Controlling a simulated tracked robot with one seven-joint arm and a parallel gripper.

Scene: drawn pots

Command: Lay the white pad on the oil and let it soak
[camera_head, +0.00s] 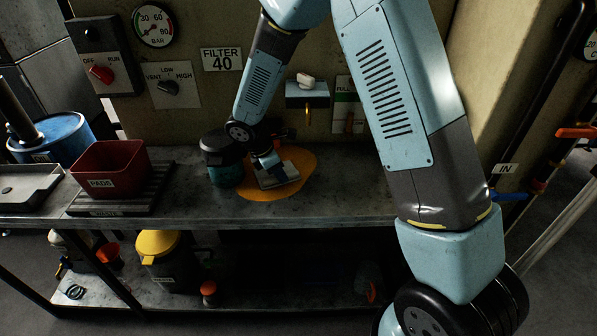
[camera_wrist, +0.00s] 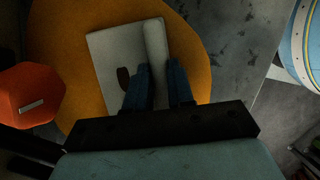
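The white pad (camera_head: 281,179) lies flat on the orange oil patch (camera_head: 306,160) on the bench. In the wrist view the pad (camera_wrist: 108,46) has a raised ridge along its right side and a small dark spot. Oil (camera_wrist: 60,40) shows around much of the pad. My gripper (camera_head: 268,161) is low over the pad. In the wrist view the fingers of my gripper (camera_wrist: 157,72) stand on either side of the ridge and appear to pinch it. The contact at the tips is partly hidden.
A dark jar (camera_head: 222,171) stands close left of the oil. The red PADS bin (camera_head: 108,170) sits on a dark rack further left. A small tap box (camera_head: 307,95) is on the wall behind. Bare bench (camera_head: 350,190) lies to the right. An orange-red block (camera_wrist: 30,95) is at the wrist view's left.

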